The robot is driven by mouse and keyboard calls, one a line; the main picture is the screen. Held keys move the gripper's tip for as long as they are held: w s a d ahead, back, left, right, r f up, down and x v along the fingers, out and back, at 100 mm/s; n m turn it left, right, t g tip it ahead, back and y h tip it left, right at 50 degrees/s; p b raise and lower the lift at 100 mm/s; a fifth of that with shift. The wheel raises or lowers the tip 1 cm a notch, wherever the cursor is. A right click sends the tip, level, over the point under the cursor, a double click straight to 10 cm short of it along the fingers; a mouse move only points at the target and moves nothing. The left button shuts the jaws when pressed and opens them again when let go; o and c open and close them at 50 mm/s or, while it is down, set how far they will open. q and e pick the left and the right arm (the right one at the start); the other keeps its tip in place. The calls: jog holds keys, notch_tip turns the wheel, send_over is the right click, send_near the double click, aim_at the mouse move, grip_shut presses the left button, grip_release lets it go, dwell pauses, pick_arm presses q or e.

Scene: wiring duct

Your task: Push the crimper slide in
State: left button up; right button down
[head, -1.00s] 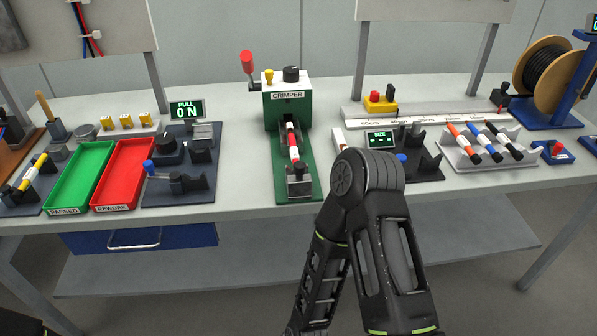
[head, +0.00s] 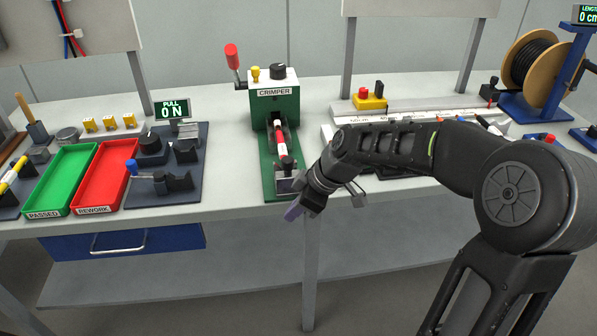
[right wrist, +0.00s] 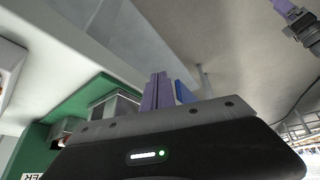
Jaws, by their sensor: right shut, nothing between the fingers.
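The green crimper (head: 262,103) stands on the bench with its green base running toward the front edge. Its slide, with a metal block (head: 287,183) at the near end, sits out on this base and carries a red-and-white piece (head: 280,143). My right gripper (head: 293,212) is shut and empty, just in front of and right of the slide's near end. Its purple fingers (right wrist: 158,92) show together in the right wrist view, beside the green base (right wrist: 85,107); contact is unclear. Another purple-fingered gripper (right wrist: 287,8), apparently my left, is partly cut off in the right wrist view.
A red REWORK tray (head: 110,177), a green PASSED tray (head: 63,180) and a dark pull tester (head: 165,180) stand left of the crimper. My right forearm covers the fixtures on the right. The space in front of the bench edge is free.

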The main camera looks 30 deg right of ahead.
jog(key=s+d+r+n+t, duration=0.1)
jog(key=s+d+r+n, duration=0.1)
jog(key=r, duration=0.7)
jog(key=s+d+r+n+b, duration=0.1)
jog(key=s+d+r+n, duration=0.2)
jog(key=r, duration=0.6)
jog(key=shift+s+r+n+t, duration=0.3)
jog(key=shift+s+n+t, duration=0.15)
jog(key=shift+s, duration=0.35)
jog(key=shift+f, duration=0.1)
jog(key=p, duration=0.1)
send_near(286, 169)
jog(key=x, duration=0.6)
jog(key=shift+s+f, duration=0.3)
jog(key=shift+s, duration=0.1)
jog(key=shift+d, duration=0.1)
